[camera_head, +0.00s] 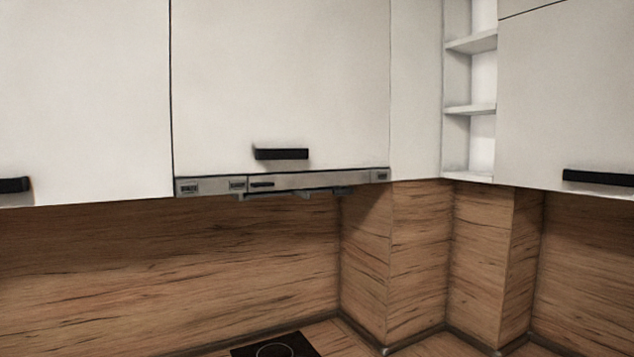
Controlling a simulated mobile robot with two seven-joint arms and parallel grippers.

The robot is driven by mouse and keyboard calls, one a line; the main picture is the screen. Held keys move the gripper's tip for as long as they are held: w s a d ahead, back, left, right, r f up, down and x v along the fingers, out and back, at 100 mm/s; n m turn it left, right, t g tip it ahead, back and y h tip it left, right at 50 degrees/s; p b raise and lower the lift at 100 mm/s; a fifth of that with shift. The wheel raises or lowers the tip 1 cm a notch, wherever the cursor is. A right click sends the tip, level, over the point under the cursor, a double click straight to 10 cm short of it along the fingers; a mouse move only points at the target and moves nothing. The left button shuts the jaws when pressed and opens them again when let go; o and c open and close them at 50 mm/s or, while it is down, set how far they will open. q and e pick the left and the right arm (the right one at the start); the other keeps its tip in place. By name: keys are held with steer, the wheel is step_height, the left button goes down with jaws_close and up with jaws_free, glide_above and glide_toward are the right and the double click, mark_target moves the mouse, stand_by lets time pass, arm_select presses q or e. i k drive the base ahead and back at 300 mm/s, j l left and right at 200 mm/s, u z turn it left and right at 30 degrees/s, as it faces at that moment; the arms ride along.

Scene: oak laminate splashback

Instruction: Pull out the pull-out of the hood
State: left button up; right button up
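The hood shows as a narrow grey metal strip (320,181) under the middle white wall cabinet. Its front runs about level with the cabinet fronts, with small dark panels along it. A thin grey part (290,193) shows just below the strip; I cannot tell how far the pull-out stands out. Neither of my grippers is in view, and nothing is seen touching the hood.
The cabinet above the hood (280,80) has a black handle (281,154) close over the strip. White open shelves (470,110) stand right of it. A black hob (275,346) lies below on the worktop. The space before the oak splashback (170,270) is clear.

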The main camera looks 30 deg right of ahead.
mark_target(280, 181)
steer(key=i+z, duration=0.4)
steer(key=i+j+z, duration=0.15)
steer(key=i+z, duration=0.2)
steer(key=k, duration=0.05)
